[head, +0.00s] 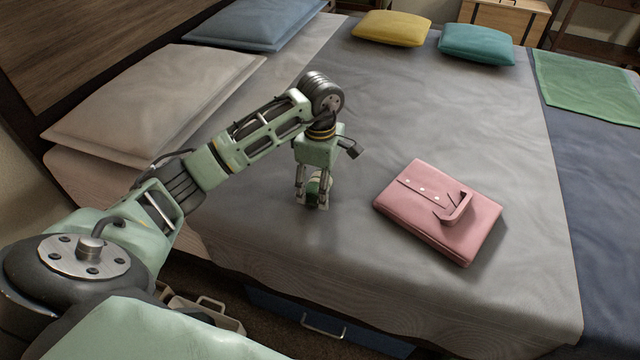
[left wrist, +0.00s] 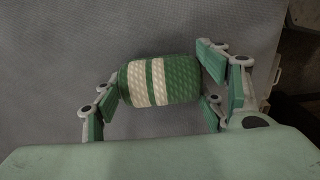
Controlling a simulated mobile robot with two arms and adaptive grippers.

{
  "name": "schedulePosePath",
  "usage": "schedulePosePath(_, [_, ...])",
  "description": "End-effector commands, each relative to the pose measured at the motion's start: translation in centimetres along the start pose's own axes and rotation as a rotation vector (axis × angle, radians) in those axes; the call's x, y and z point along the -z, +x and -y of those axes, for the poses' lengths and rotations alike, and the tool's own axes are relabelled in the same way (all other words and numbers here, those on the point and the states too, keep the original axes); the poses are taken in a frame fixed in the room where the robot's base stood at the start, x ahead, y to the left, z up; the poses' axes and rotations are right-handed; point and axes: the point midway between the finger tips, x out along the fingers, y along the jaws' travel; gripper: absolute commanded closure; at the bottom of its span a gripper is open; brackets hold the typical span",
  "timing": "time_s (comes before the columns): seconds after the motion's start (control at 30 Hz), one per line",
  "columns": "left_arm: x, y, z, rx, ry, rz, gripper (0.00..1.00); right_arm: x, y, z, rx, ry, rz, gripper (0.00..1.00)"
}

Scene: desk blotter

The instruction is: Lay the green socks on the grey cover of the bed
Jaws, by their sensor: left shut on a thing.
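The green socks (left wrist: 185,80), rolled in a bundle with two cream stripes, sit between the fingers of my left gripper (left wrist: 158,92) in the left wrist view. In the head view the socks (head: 316,187) are mostly hidden by the fingers. My left gripper (head: 313,196) points down, shut on the socks, over the left front part of the grey cover (head: 430,120) of the bed. The socks are at or just above the cover; I cannot tell whether they touch it. My right gripper is not in view.
A pink folded garment or case (head: 425,210) lies on the cover to the right. Yellow (head: 391,28) and teal (head: 477,43) cushions lie at the back. Pale (head: 150,100) and blue (head: 255,22) pillows are at left. A green cloth (head: 590,85) lies at right. The cover's middle is clear.

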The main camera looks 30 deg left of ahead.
Motion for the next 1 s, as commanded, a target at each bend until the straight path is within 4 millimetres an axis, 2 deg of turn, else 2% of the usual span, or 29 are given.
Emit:
schedulePosePath(0.37, [-0.02,0.18,-0.03,-0.001,0.000,0.001,0.60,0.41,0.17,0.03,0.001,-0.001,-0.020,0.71])
schedulePosePath(0.4, [-0.03,0.12,-0.03,-0.001,0.000,0.001,0.31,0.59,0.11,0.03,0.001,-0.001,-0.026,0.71])
schedulePosePath(0.57, [-0.03,0.12,-0.02,0.000,0.000,0.001,0.17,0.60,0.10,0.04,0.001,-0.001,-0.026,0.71])
schedulePosePath(1.0, [-0.05,-0.30,-0.01,-0.001,0.000,0.001,0.15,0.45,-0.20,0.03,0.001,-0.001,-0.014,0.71])
